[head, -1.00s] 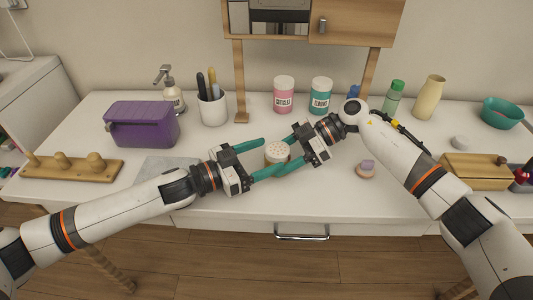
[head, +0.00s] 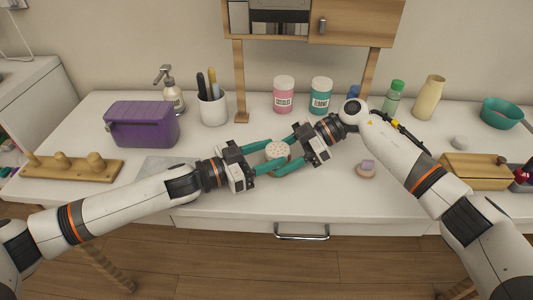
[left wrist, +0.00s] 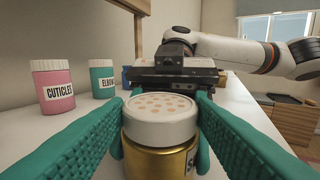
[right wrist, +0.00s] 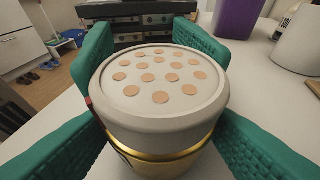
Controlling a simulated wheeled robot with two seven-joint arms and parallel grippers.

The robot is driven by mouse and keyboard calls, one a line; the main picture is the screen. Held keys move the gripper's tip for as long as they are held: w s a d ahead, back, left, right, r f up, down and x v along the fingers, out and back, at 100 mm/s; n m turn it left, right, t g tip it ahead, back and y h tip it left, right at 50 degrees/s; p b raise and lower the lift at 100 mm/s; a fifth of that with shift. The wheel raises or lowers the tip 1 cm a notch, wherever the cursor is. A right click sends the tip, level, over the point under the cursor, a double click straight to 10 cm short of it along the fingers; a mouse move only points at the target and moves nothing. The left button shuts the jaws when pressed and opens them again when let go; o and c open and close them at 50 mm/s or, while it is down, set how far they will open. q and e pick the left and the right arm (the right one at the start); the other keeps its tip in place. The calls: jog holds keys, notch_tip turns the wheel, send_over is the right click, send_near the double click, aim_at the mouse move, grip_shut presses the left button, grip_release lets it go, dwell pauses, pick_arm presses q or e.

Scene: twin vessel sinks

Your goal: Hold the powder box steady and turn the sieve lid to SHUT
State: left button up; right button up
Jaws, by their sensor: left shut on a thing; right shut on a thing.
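The powder box has a gold body (left wrist: 150,158) and a pale sieve lid (head: 278,150) dotted with tan holes. It stands upright on the counter between my two grippers. My left gripper (head: 270,155) is shut on the lid, one finger on each side. My right gripper (head: 287,157) comes from the opposite side and is shut lower, around the gold body. The right wrist view shows the lid (right wrist: 158,80) from above, with a small red mark (right wrist: 89,101) at its left rim. A label on the body is mostly hidden; SHUT cannot be read.
A pink jar (head: 283,95) and a teal jar (head: 320,96) stand behind the box. A purple case (head: 141,124), a brush cup (head: 212,108) and a wooden peg board (head: 72,168) are at left. A small pink-topped item (head: 367,168) and a wooden box (head: 474,172) are at right.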

pick_arm(q)
jog(key=m+g+h, duration=0.1)
jog(key=g, duration=0.1)
jog(key=w+m+g, duration=0.1)
jog(key=m+g, duration=0.1)
jog(key=shift+a+g+h, duration=0.15)
jog(key=shift+g+h, duration=0.25)
jog(key=shift+w+m+g, duration=0.2)
jog(key=shift+m+g, duration=0.8)
jog(key=shift+g, duration=0.45)
jog(key=shift+w+m+g, duration=0.2)
jog(key=shift+m+g, duration=0.8)
jog(key=shift+g, duration=0.45)
jog(key=o, duration=1)
jog(key=shift+a, duration=0.1)
jog(key=shift+s+t, duration=0.1)
jog(key=shift+t, duration=0.2)
